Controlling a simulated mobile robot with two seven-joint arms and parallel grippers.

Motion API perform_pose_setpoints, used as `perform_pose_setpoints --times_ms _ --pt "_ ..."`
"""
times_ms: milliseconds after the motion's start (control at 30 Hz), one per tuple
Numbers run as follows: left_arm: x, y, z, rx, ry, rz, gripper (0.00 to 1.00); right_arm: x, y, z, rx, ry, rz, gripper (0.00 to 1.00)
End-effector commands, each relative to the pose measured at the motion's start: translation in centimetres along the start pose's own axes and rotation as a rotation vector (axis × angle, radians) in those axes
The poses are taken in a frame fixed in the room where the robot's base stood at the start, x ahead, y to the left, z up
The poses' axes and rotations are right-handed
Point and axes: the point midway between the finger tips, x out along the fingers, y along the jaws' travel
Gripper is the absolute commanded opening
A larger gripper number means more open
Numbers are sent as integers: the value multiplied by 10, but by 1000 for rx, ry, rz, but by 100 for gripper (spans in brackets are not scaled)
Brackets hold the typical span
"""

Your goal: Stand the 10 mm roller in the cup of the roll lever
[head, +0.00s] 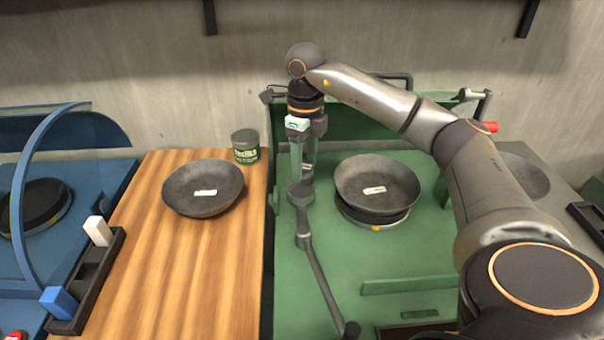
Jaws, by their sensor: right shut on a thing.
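My right gripper (304,172) reaches down from above at the back left of the green machine and is shut on a small dark roller (308,169) with a pale label. The roller is mostly hidden between the fingers, and its size mark is too small to read. The roll lever (318,268) is a dark grey arm running from the machine's front edge to the back. Its round cup (299,194) lies just below the fingertips. I cannot tell whether the roller's lower end is in the cup or above it. My left gripper is not in view.
A grey bowl (377,180) sits on the machine's round chuck, right of the lever. A black rack (92,272) holds a white block (98,231) and a blue block (58,302).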

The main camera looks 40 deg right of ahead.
Motion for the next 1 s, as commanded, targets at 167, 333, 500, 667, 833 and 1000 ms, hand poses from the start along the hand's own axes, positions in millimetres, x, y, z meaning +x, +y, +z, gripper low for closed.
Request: perform_pose_setpoints --times_ms 167,333,500,667,833,1000 --pt "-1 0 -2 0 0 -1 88 23 0 6 0 3 0 0" --pt "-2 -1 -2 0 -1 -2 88 37 0 7 -1 -2 0 0" --pt "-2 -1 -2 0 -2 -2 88 37 0 7 -1 -3 -1 0" --pt "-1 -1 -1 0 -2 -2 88 40 0 7 -1 -2 0 0" --pt "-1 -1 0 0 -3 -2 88 41 0 6 -1 1 0 73" --pt "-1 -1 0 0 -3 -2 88 41 0 6 -1 1 0 88"
